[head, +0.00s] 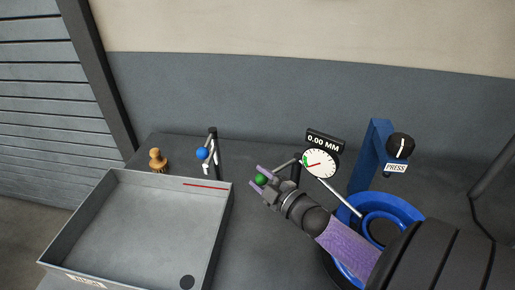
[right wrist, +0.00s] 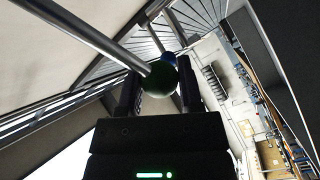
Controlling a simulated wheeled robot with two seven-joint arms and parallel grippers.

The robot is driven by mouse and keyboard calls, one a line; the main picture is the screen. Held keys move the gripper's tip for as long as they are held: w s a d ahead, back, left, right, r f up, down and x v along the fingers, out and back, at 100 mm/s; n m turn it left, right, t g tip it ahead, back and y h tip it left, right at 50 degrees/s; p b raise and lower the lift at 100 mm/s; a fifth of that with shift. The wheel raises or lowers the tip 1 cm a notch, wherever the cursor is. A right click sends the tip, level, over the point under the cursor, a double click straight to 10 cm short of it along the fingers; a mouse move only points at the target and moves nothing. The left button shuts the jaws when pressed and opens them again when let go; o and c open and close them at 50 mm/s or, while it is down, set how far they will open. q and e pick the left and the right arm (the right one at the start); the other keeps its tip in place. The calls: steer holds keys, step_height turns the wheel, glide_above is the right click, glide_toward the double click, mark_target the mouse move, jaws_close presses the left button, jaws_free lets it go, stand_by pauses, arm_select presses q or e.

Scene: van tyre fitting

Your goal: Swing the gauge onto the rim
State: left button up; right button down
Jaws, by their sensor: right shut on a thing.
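The gauge (head: 320,163) has a round white dial with a red needle, under a black display reading 0.00 MM. A thin arm runs left from its post to a green ball (head: 261,179). My right gripper (head: 260,178) is shut on this ball. In the right wrist view the green ball (right wrist: 160,79) sits between the two dark fingers, with a grey rod meeting it. The blue rim (head: 410,204) lies at the right, partly hidden by my right arm. A light rod slants from below the dial towards the rim; whether it touches cannot be told. My left gripper is not in view.
A blue press stand (head: 370,155) with a black knob (head: 400,146) and PRESS label rises behind the rim. A large grey tray (head: 228,215) fills the left. A blue ball (head: 202,153) on a stand and a wooden knobbed piece (head: 157,160) stand behind it.

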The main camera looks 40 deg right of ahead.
steer(key=shift+s+n+y, duration=0.3)
steer(key=shift+s+y, duration=0.1)
steer(key=shift+c, duration=1.4)
jaws_free()
step_height(320, 180, up, 9)
steer(key=p, duration=0.4)
steer(key=shift+r, duration=0.5)
